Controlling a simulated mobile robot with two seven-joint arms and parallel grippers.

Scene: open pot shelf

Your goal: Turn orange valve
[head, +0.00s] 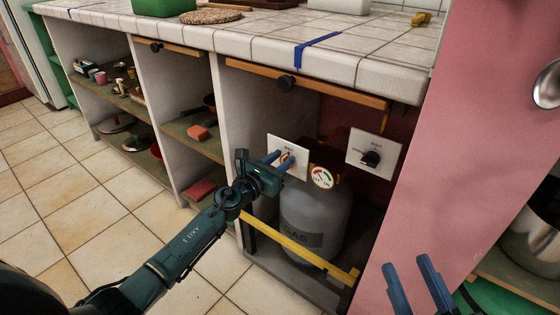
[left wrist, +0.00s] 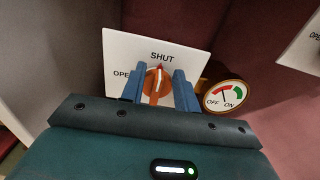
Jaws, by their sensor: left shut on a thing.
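The orange valve (left wrist: 154,87) is a round knob on a white plate (left wrist: 118,48) marked SHUT at the top and OPEN at the left. Its pale pointer stands nearly upright, towards SHUT. My left gripper (left wrist: 159,78) has one blue finger on each side of the knob and is shut on it. In the head view my left gripper (head: 279,159) reaches into the cabinet and partly hides the valve (head: 285,158). My right gripper (head: 406,264) is at the lower right, its fingers apart and empty, away from the valve.
A round gauge (head: 322,177) marked OFF and ON sits right of the valve, by a grey gas bottle (head: 315,215). A second plate with a black knob (head: 371,158) is further right. A yellow bar (head: 300,250) crosses the cabinet front. The tiled counter (head: 220,40) lies above.

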